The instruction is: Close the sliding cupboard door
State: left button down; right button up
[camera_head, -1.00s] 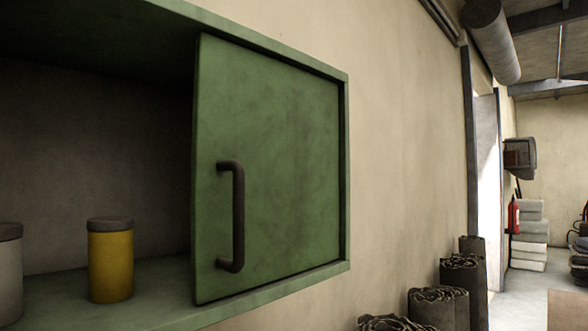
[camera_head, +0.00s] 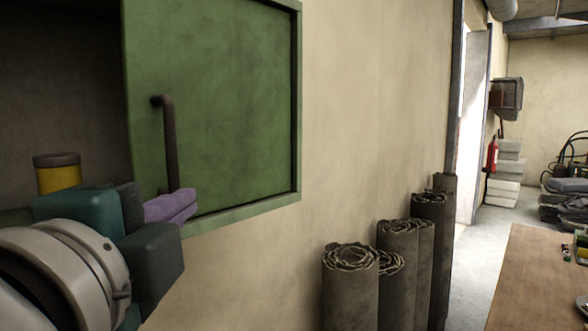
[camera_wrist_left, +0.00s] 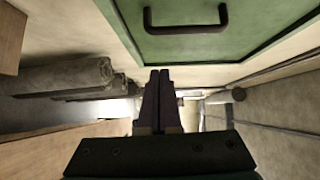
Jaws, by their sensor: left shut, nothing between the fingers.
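The green sliding door (camera_head: 225,110) covers the right part of the wall cupboard, and the cupboard's left part stands open and dark. The door has a dark upright bar handle (camera_head: 170,140) near its left edge. My left gripper (camera_head: 190,203) is shut and empty, its purple fingers in front of the handle's lower end in the head view and hiding it. In the left wrist view its fingertips (camera_wrist_left: 160,75) point forward, apart from the handle (camera_wrist_left: 187,28), which shows above them. I cannot see my right gripper.
A yellow jar (camera_head: 57,176) with a dark lid stands inside the open part, partly behind my arm. Several dark sheet rolls (camera_head: 350,290) stand along the wall to the right. A wooden table (camera_head: 540,275) is at the lower right.

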aim_at(182, 181)
pick_arm(q)
jog(key=shift+m, duration=0.3)
jog(key=w+a+p, duration=0.1)
jog(key=w+p, duration=0.1)
jog(key=w+a+p, duration=0.1)
jog(key=w+p, duration=0.1)
jog(key=w, duration=0.1)
jog(key=w+a+p, duration=0.1)
jog(key=w+p, duration=0.1)
jog(key=shift+w+a+r, duration=0.1)
jog(key=shift+w+r, duration=0.15)
jog(key=shift+r, duration=0.1)
